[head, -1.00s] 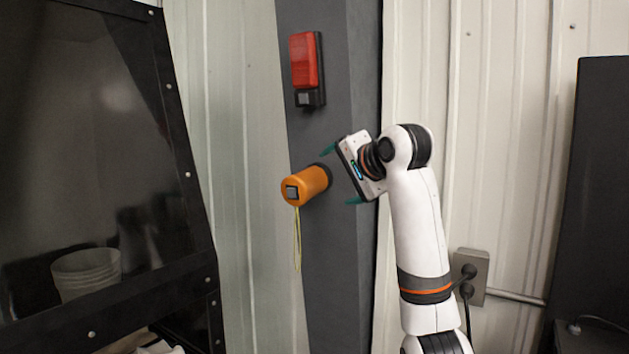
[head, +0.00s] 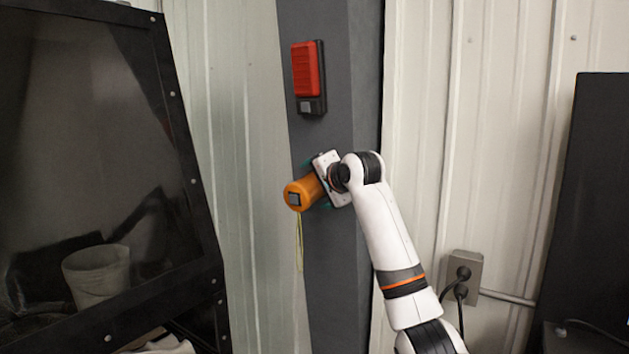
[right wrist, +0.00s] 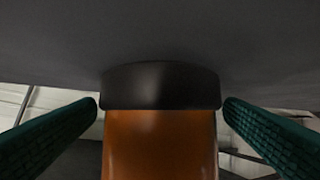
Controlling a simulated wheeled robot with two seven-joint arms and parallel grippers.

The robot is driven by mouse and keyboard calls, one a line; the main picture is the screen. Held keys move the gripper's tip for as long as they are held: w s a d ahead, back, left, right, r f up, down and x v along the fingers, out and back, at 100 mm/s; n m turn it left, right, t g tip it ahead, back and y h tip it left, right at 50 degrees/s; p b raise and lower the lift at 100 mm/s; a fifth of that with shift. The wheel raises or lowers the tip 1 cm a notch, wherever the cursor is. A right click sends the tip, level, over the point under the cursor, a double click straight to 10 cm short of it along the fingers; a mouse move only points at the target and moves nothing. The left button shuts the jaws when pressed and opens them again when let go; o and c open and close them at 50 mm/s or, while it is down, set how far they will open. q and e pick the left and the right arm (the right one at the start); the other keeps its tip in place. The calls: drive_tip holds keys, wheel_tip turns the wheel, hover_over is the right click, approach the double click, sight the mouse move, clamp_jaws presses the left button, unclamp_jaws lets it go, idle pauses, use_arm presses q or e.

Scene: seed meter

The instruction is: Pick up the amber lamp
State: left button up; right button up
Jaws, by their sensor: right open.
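The amber lamp (head: 301,193) is an orange cylinder with a dark base, fixed sideways on the grey post (head: 335,270). A yellow cord hangs from it. In the right wrist view the lamp (right wrist: 160,145) fills the middle, its black base against the grey surface. My right gripper (head: 322,184) is at the lamp's right side in the head view. Its two green fingers stand on either side of the lamp in the right wrist view (right wrist: 160,118), with a small gap at each side. The gripper is open. My left gripper is not in view.
A red lamp-like device (head: 306,70) with a black holder is on the post above the amber lamp. A dark framed panel (head: 205,230) stands at the left. An outlet box (head: 462,268) with cables is on the wall at the right.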

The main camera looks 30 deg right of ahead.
drive_tip(key=c, duration=1.2)
drive_tip(key=shift+o, duration=0.2)
drive_tip(key=shift+r, duration=0.1)
drive_tip(key=shift+s+r+b, duration=0.3)
drive_tip(key=shift+s+b, duration=0.1)
drive_tip(key=s+a+r+b, duration=0.3)
drive_tip(key=s, duration=0.4)
drive_tip(key=s+a+r+b, duration=0.3)
drive_tip(key=s, duration=0.5)
drive_tip(key=shift+a+r, duration=0.2)
drive_tip(key=shift+a, duration=0.15)
drive_tip(key=shift+w+f, duration=0.1)
